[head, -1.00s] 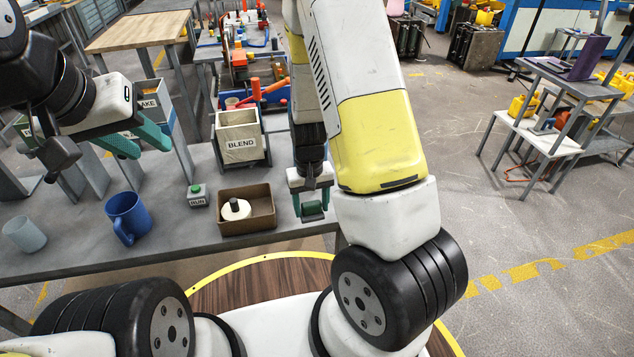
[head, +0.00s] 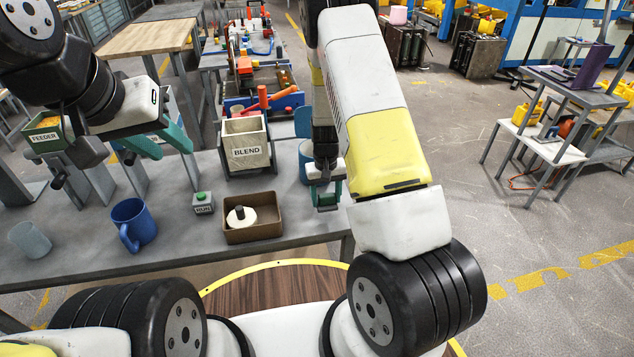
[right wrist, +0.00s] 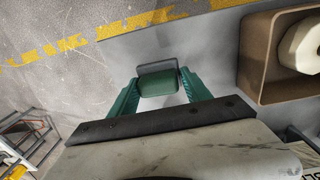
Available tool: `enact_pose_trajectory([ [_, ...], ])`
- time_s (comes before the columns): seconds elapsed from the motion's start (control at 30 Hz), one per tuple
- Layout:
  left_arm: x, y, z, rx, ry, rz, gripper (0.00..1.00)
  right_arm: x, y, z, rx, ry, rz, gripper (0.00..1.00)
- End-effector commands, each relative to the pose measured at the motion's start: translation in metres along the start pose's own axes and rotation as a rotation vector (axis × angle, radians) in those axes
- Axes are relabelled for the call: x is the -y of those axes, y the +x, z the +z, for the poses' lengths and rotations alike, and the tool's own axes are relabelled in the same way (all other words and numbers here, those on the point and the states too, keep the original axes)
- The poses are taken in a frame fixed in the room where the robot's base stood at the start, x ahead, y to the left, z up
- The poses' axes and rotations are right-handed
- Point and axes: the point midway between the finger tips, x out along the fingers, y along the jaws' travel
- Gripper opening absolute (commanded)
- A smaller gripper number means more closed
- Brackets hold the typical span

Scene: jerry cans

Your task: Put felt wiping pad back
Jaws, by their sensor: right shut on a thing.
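The felt wiping pad (right wrist: 158,82) is a small block with a dark green part and a grey part. In the right wrist view it sits between the two green fingers of my right gripper (right wrist: 158,88), which is shut on it. In the head view my right gripper (head: 328,197) hangs at the table's front right edge, right of the brown tray (head: 283,228). Whether the pad touches the table cannot be told. My left gripper (head: 160,146) is over the table's left part, its green fingers apart and empty.
A white roll with a dark peg (head: 241,217) is in the tray. A green-button box (head: 203,203), a blue mug (head: 133,224), a pale cup (head: 30,240) and the BLEND bin (head: 246,143) stand nearby. A blue item (head: 304,158) is behind my right gripper. Grey table (head: 90,265) is bare in front.

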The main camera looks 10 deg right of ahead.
Motion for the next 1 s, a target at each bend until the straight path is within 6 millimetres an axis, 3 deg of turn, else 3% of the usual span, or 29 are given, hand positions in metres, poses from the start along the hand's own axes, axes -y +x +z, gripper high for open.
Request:
enact_pose_trajectory([
  [0.07,0.0,0.0,0.0,0.0,0.0,0.0,0.36,-0.002,0.001,-0.007,-0.001,0.001,0.001,0.12],
  [0.3,0.0,0.0,0.0,0.0,0.0,0.0,0.36,-0.001,0.035,-0.006,0.003,0.0,0.0,0.12],
  [0.6,0.0,0.0,0.0,0.0,0.0,0.0,0.36,-0.001,0.037,-0.006,0.0,0.0,0.0,0.12],
  [0.63,0.0,0.0,0.0,0.0,0.0,0.0,0.36,-0.001,0.037,-0.006,0.0,0.0,0.0,0.6],
  [0.73,0.0,0.0,0.0,0.0,0.0,0.0,0.36,-0.001,0.037,-0.006,0.0,0.0,0.0,0.8],
  [1.0,0.0,0.0,0.0,0.0,0.0,0.0,0.36,-0.001,0.037,-0.006,0.0,0.0,0.0,0.81],
])
